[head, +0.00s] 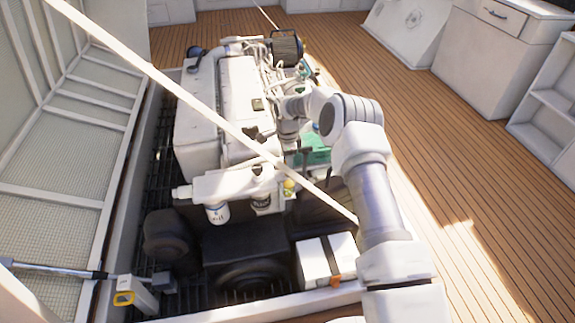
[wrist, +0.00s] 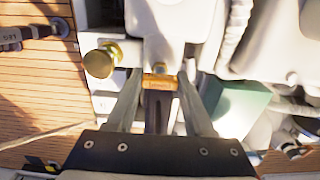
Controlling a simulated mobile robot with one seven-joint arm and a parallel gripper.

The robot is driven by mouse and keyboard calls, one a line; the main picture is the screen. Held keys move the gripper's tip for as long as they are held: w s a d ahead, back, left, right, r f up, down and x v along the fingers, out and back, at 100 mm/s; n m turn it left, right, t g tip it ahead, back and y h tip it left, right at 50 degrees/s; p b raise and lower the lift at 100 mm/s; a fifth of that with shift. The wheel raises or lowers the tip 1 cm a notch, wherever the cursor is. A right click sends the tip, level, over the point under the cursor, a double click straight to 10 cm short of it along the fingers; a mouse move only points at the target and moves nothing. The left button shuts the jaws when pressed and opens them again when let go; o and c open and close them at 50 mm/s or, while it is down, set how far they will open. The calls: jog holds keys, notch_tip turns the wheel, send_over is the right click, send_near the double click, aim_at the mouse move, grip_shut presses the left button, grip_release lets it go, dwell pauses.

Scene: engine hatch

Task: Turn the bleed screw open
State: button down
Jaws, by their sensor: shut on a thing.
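In the wrist view, my gripper (wrist: 159,88) has its two grey fingers drawn in on both sides of a small brass piece (wrist: 158,84) with faint marks on its face. It looks like the bleed screw, and the gripper is shut on it. A small rounded tip shows just beyond it, against the white engine part. A dark strip runs between the fingers toward the palm; I cannot tell what it is. In the head view my arm reaches over the engine (head: 238,95), and the fingertips and the screw are too small or hidden to make out.
A larger round brass knob (wrist: 102,60) stands close to the left of my fingers. A green part (wrist: 243,110) and a pale hose (wrist: 236,35) lie to the right. In the head view a white filter (head: 217,213) hangs at the engine's front, and a white box (head: 325,259) sits below.

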jog(key=n, duration=0.4)
jog(key=shift+n, duration=0.4)
jog(key=n, duration=0.4)
jog(key=shift+n, duration=0.3)
jog(key=n, duration=0.4)
jog(key=shift+n+b, duration=0.3)
jog(key=shift+n, duration=1.9)
jog(key=shift+c, duration=1.4)
grip_release()
jog(key=shift+r, duration=0.1)
